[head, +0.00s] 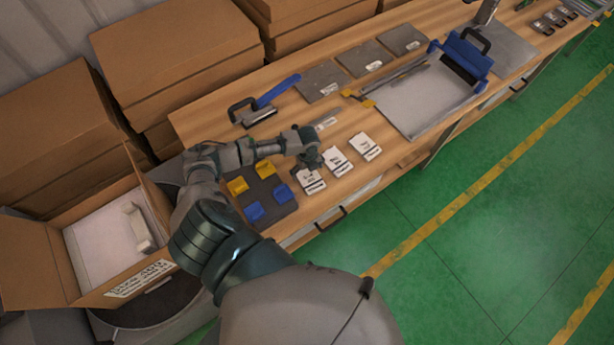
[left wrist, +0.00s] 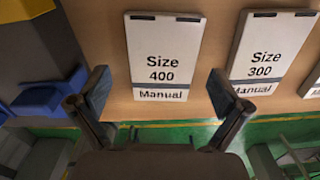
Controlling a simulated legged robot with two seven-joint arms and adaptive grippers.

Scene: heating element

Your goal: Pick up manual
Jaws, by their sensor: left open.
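Several white manuals lie in a row on the wooden table. In the left wrist view, the manual marked "Size 400" (left wrist: 163,50) lies flat between and beyond the fingertips of my left gripper (left wrist: 158,92). The manual marked "Size 300" (left wrist: 268,50) lies to its right. In the head view, the leftmost manual (head: 312,184) is partly under my left gripper (head: 309,158), and the middle manual (head: 336,161) and the right manual (head: 365,146) lie beside it. My left gripper is open, with no manual held. My right gripper is not in view.
A dark mat (head: 284,212) with yellow and blue blocks lies left of the manuals. A blue-handled tool (head: 272,93), grey plates (head: 320,82) and a press-like tray (head: 415,100) are on the table. An open cardboard box (head: 25,268) stands at the left. Green floor lies beyond the front edge.

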